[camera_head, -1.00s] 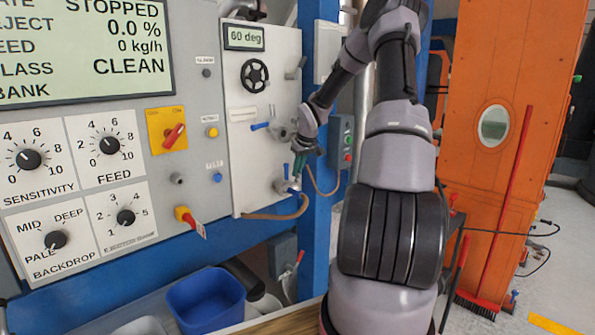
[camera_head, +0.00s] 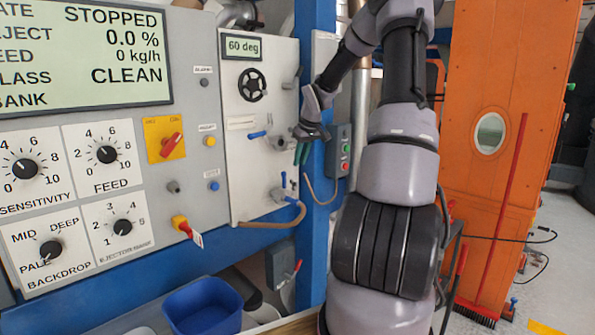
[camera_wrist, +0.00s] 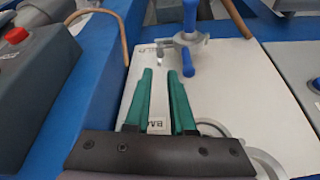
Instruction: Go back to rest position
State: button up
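My gripper (camera_head: 302,155) has green fingers and hangs in front of the right edge of the white panel (camera_head: 262,165), near the blue post. In the wrist view my gripper (camera_wrist: 159,72) has its two fingers apart, with bare panel and part of a label between them. It holds nothing. A small valve with a blue handle (camera_wrist: 190,45) lies beyond the fingertips, apart from them. My arm is folded, with its elbow high at the top of the head view.
A control panel with a screen (camera_head: 85,60) and knobs fills the left. A blue bin (camera_head: 203,308) stands below it. A blue post (camera_head: 313,235) and a button box (camera_head: 338,150) are close to my gripper. An orange cabinet (camera_head: 490,190) and red-handled broom (camera_head: 505,215) stand at right.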

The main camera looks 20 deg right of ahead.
jog(key=shift+v, duration=0.95)
jog(key=s+a+r+m+h, duration=0.2)
jog(key=s+a+r+m, duration=0.1)
jog(key=s+a+r, duration=1.15)
jog(key=s+a+r+m+t+y, duration=0.1)
jog(key=s+a, duration=0.1)
jog(key=s, duration=0.7)
jog(key=s+a+r+m+t+y, duration=0.1)
jog(key=s+a+y, duration=0.1)
jog(key=s, duration=0.7)
jog(key=shift+s+a+m+y, duration=0.3)
jog(key=shift+a+m, duration=0.1)
jog(key=shift+a, duration=0.05)
jog(key=shift+t, duration=0.3)
grip_shut()
